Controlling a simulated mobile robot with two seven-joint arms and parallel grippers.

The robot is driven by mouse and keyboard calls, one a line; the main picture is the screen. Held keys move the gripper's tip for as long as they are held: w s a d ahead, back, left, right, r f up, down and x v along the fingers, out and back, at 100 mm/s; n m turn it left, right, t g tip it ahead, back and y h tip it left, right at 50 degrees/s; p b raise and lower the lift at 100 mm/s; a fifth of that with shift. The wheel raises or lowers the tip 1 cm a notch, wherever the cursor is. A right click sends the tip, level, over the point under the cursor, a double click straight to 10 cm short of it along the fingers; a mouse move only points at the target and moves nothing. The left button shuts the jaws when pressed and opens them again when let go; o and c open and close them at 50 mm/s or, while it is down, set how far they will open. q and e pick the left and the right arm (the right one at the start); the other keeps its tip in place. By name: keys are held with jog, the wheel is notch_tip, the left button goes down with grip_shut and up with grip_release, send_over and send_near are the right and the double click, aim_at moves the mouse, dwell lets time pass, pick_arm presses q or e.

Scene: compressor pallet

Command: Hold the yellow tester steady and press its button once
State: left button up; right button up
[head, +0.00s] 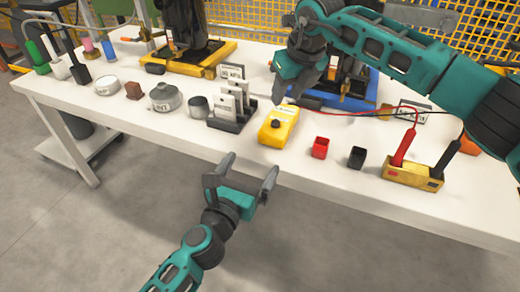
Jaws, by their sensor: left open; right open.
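The yellow tester (279,127) lies on the white table near its front edge, with a dark round knob or button (275,123) on its top face. My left gripper (241,170) is open and empty, in front of the table edge, below and left of the tester and apart from it. My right gripper (288,92) hangs above and just behind the tester, pointing down. Its fingers are seen edge-on and hold nothing that I can see. A red lead and a black lead run right from behind the tester.
A card rack (229,124) stands close left of the tester on the white table (330,188). A yellow holder (412,176) with red and black probes is farther right. A blue tray (352,103) lies behind.

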aim_at(270, 136)
pick_arm(q)
jog(key=x, duration=1.1)
jog(key=shift+w, duration=0.15)
jog(key=shift+c, duration=0.5)
jog(key=c, duration=1.2)
pick_arm(e)
grip_shut()
dwell(0.5)
